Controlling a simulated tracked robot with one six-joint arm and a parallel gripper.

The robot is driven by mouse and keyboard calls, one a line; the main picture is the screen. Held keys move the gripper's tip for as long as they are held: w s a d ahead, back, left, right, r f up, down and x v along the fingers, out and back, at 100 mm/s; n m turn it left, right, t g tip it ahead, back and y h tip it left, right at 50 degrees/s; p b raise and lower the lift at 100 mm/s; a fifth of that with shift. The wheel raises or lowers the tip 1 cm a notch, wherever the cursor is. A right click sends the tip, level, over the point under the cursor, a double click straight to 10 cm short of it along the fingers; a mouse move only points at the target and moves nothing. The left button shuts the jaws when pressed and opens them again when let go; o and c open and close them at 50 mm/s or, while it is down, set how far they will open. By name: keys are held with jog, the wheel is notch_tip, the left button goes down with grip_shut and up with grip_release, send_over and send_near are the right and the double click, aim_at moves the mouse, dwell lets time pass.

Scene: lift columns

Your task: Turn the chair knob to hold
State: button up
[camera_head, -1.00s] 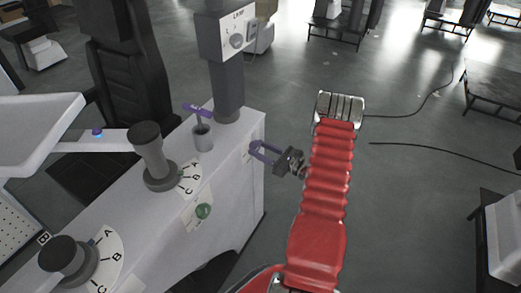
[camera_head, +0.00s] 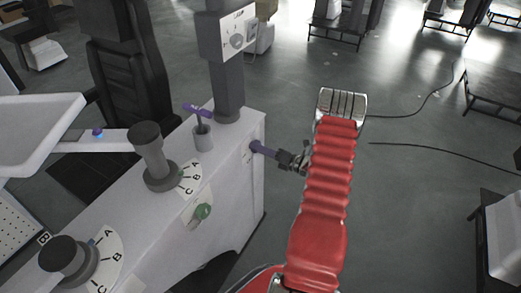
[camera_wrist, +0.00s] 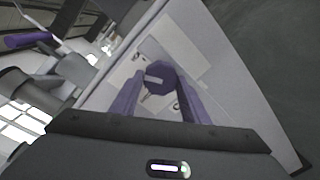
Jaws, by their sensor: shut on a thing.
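The chair knob (camera_wrist: 158,78) is a small purple many-sided knob with a pale mark on its face, set on a light panel in the wrist view. My gripper (camera_wrist: 159,84) has one purple finger on each side of the knob and is shut on it. In the head view my gripper (camera_head: 257,147) reaches the end face of the white cabinet (camera_head: 228,225) from the right; the knob cannot be told apart from the fingers there. Any wording around the knob is too small to read.
Two dark grey knobs with lettered dials, a near one (camera_head: 62,256) and a far one (camera_head: 147,150), stand on the cabinet. Open floor (camera_head: 405,210) lies right of my red arm.

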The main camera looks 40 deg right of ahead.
jog(key=m, duration=0.4)
jog(key=shift+d+m, duration=0.3)
jog(key=shift+m, duration=0.1)
dwell(0.4)
jog(key=o, duration=1.1)
jog(key=shift+a, duration=0.15)
jog(key=shift+c, duration=0.2)
jog(key=shift+s, duration=0.1)
jog(key=v, duration=1.3)
jog(key=shift+s+d+r, duration=0.2)
jog(key=shift+s+d, duration=0.05)
